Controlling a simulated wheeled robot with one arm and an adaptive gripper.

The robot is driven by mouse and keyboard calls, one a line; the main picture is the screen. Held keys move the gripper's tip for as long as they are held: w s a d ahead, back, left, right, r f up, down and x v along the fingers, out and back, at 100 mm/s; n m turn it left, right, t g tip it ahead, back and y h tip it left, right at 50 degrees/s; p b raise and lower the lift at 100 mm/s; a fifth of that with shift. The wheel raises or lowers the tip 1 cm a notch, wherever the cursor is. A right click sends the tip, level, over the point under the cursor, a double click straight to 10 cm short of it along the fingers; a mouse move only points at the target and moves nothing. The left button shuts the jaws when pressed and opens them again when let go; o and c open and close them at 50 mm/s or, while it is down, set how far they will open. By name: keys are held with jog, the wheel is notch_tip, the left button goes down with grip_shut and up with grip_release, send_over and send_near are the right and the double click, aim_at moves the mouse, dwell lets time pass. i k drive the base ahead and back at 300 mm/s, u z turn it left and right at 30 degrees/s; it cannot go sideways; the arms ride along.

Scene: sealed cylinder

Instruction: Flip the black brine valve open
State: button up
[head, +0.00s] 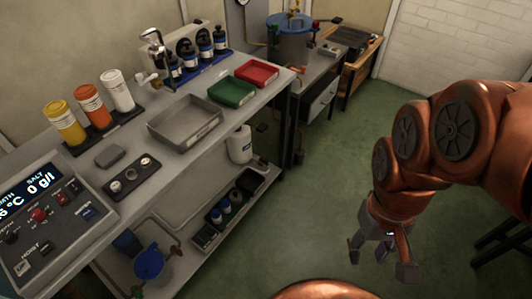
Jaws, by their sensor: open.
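I cannot tell the black brine valve for certain in the head view. A blue-lidded vessel (290,24) with small pipes and handles stands on the far bench, and a small dark handle (336,20) shows at its right. A blue round part (148,264) with pipework sits low under the near bench at the left. My gripper (382,260) hangs open and empty over the green floor at the lower right, well apart from both.
The near bench (97,158) carries a control panel (45,215), bottles, a grey metal tray (184,122), a green tray (232,91) and a red tray (257,73). Its lower shelf (185,205) holds bottles and boxes. The green floor (330,180) in the middle is clear.

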aim_at(266, 161)
jog(key=k, duration=1.2)
jog(key=u, duration=0.65)
jog(key=i, duration=1.75)
jog(key=z, duration=0.65)
